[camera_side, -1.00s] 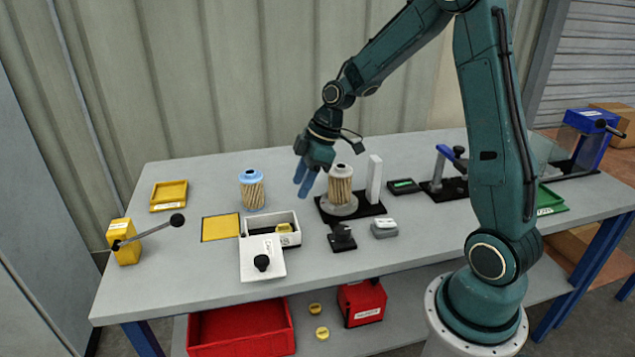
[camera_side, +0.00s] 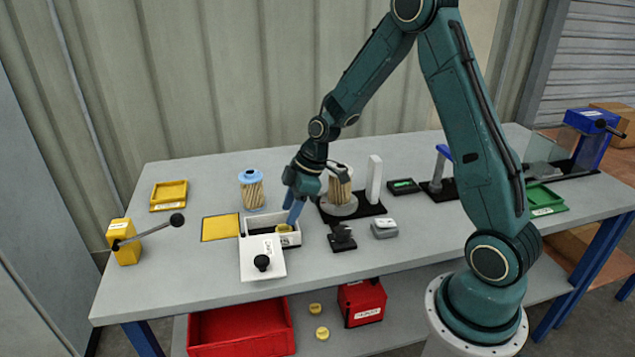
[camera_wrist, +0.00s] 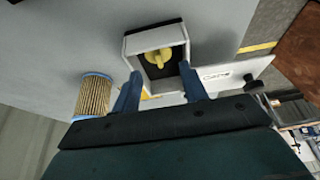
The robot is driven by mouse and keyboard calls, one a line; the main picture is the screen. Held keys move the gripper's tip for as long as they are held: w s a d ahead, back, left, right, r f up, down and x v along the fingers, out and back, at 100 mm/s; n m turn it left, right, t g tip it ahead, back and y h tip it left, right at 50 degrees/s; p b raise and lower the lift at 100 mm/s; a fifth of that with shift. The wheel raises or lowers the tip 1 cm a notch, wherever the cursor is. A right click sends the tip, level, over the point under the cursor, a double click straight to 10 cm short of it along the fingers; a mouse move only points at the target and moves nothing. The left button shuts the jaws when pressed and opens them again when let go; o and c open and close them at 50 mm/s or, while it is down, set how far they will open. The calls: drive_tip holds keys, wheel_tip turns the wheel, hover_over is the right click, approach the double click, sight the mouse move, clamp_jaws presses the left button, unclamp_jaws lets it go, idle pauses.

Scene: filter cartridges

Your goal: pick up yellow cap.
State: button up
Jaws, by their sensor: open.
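The yellow cap (camera_side: 283,228) lies inside the white box (camera_side: 256,225), at its right end. In the wrist view the yellow cap (camera_wrist: 158,57) sits on the dark floor of the white box (camera_wrist: 130,48), ahead of my fingers. My gripper (camera_side: 293,214) is at the box's right end, pointing down, with its blue fingertips close to the cap. In the wrist view my gripper (camera_wrist: 158,85) is open, its two blue fingers apart with nothing held between them. I cannot tell exactly how high the fingertips are above the cap.
A white lid with a black knob (camera_side: 262,263) covers the box's front. A blue-topped filter (camera_side: 251,190) stands behind it. A black fixture (camera_side: 342,240) stands to the right. Two yellow caps (camera_side: 322,333) lie on the lower shelf.

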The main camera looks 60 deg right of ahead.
sight(284, 230)
drive_tip(key=shift+x, duration=1.95)
drive_tip(key=c, duration=0.5)
